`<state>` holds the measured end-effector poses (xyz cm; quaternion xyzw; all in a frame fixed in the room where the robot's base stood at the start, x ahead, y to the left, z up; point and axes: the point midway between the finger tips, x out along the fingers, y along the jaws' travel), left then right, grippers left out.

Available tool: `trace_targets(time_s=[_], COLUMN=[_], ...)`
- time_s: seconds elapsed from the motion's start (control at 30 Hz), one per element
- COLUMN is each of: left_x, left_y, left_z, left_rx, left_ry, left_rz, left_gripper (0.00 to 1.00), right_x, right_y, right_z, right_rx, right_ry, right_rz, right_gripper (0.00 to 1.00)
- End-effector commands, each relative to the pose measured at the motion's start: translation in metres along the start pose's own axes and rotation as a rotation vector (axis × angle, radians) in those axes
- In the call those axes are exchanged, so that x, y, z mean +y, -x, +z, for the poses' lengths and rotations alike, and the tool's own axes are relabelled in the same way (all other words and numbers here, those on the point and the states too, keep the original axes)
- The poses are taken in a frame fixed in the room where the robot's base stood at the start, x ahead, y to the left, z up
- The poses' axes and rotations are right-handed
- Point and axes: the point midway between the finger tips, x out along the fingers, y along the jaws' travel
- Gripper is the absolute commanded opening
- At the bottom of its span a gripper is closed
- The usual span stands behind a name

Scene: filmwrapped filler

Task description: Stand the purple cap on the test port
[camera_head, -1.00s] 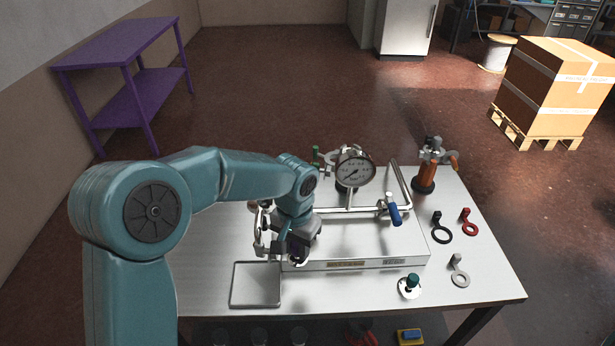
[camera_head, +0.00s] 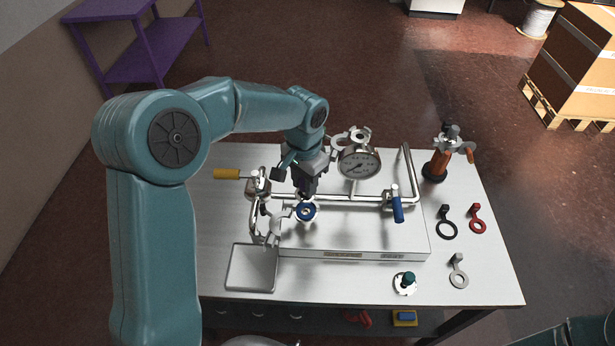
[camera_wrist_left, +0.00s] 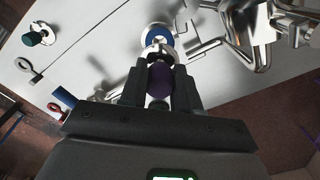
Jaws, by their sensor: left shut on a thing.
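My left gripper (camera_head: 307,192) is shut on the purple cap (camera_wrist_left: 160,80), which shows between the two fingers in the left wrist view. In the head view the gripper and its dark fingers mostly hide the cap. A silver fitting with a blue ring (camera_head: 305,211), which looks like the test port, stands just below the fingertips on the metal rig. It also shows just beyond the cap in the left wrist view (camera_wrist_left: 160,40). I cannot tell whether the cap touches it. My right gripper is out of view.
A pressure gauge (camera_head: 360,163) and blue-handled valve (camera_head: 397,207) stand to the right of the gripper. A silver clamp (camera_head: 275,215) is close on the left. An empty grey tray (camera_head: 252,268) lies front left. A green-knobbed piece (camera_head: 405,283) sits front right.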

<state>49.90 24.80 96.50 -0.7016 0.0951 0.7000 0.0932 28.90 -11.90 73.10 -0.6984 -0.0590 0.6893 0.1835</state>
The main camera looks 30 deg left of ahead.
Motion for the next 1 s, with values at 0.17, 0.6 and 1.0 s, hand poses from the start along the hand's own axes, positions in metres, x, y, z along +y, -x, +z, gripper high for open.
trace_targets(time_s=[0.17,0.6,1.0], left_x=[0.001,0.001,0.0], left_y=[0.0,-0.019,-0.043], left_z=[0.002,0.003,0.001], left_rx=[0.001,0.0,0.001], left_ry=[0.0,0.0,0.0], left_rz=[0.0,0.0,0.0], left_gripper=[0.0,0.0,0.0], right_x=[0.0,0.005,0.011], right_y=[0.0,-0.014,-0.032], right_z=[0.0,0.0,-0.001], right_rx=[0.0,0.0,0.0], right_ry=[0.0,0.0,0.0], right_rz=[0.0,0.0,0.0], right_gripper=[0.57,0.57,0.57])
